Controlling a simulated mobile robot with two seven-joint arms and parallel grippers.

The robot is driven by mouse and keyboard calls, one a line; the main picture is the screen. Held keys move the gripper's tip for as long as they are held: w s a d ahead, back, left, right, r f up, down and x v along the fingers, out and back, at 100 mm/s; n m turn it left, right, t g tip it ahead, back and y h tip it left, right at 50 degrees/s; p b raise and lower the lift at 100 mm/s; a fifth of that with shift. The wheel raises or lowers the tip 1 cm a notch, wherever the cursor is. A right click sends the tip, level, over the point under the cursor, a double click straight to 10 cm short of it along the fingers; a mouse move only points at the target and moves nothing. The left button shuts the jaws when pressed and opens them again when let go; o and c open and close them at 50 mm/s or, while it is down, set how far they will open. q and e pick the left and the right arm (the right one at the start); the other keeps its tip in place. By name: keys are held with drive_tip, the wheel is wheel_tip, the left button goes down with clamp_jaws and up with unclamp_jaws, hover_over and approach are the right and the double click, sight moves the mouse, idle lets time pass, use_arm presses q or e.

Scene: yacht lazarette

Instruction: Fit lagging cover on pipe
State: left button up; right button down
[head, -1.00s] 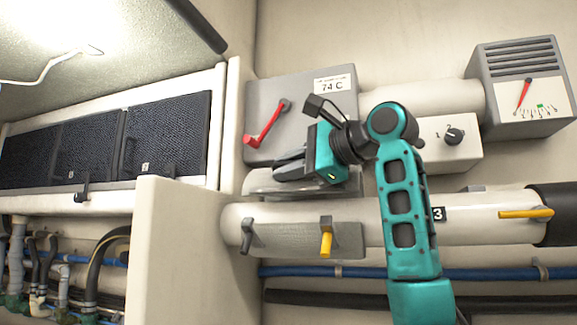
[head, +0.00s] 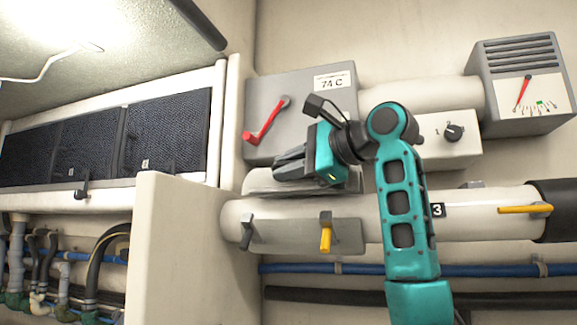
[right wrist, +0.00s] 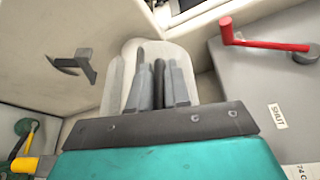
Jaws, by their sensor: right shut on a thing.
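The pale lagging cover (head: 260,182), a curved shell, is in my right gripper (head: 278,168), at the upper edge of the white pipe (head: 465,215). The right gripper is shut on a dark strip on the cover. In the right wrist view the fingers (right wrist: 158,85) stand against the cover's pale shell (right wrist: 117,75). I cannot tell whether the cover touches the pipe. My left gripper is not in view.
A grey box (head: 305,88) with a red handle (head: 265,120) stands just above the gripper. A gauge box (head: 525,85) and a switch box (head: 465,150) are at right. A pale partition (head: 185,250) stands left of the pipe's end. A blue pipe (head: 480,270) runs below.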

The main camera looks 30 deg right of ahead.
sight(288, 191)
drive_tip(key=shift+f+b, duration=0.45)
drive_tip(key=shift+f, duration=0.05)
idle(1.0)
drive_tip(key=shift+f+b, duration=1.25)
drive_tip(key=shift+f, duration=0.4)
idle(0.4)
drive_tip(key=c, duration=1)
unclamp_jaws()
drive_tip(key=shift+f, duration=0.1)
